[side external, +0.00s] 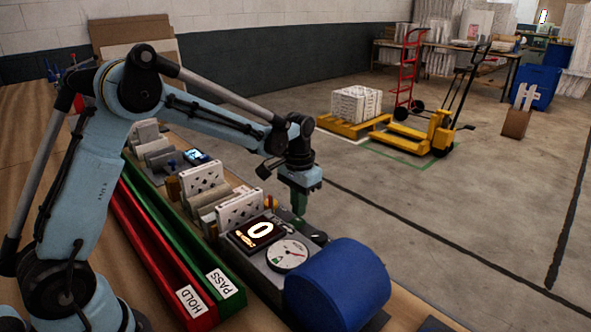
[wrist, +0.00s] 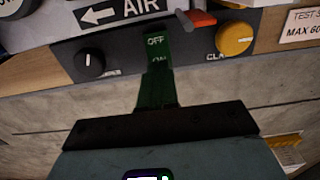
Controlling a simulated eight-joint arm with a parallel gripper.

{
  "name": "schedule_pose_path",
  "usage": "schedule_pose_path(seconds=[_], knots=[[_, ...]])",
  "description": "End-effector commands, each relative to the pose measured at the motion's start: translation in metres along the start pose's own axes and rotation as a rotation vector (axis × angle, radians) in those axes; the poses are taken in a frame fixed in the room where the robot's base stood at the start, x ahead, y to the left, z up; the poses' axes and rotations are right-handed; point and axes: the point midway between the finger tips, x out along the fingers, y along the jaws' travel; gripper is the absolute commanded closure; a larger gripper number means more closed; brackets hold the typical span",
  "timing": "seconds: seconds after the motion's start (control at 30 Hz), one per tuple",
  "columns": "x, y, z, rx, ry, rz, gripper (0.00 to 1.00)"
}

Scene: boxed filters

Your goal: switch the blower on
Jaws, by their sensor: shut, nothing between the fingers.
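In the wrist view, a dark green switch plate (wrist: 156,42) on the dark panel is marked OFF above ON. The ON mark is partly covered. My gripper (wrist: 159,70) is shut and empty, with its green fingertips just in front of the plate's lower part; I cannot tell whether they touch it. The switch's position cannot be made out. In the side external view, my gripper (side external: 299,210) points down at the far side of the test unit.
A black knob (wrist: 90,64) is left of the switch plate. A yellow knob (wrist: 234,39) marked CLA and a red-orange lever (wrist: 198,19) are to its right. A round gauge (side external: 287,255), a red HOLD tray (side external: 160,257) and a green PASS tray (side external: 187,245) are near.

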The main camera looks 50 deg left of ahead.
Motion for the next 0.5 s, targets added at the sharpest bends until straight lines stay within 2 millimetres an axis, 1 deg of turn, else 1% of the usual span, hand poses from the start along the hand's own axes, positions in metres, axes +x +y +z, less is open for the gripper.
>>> schedule_pose_path(seconds=[0.5], knots=[[0.0072, 0.0000, -0.0003, 0.000, 0.000, 0.000, 1.00]])
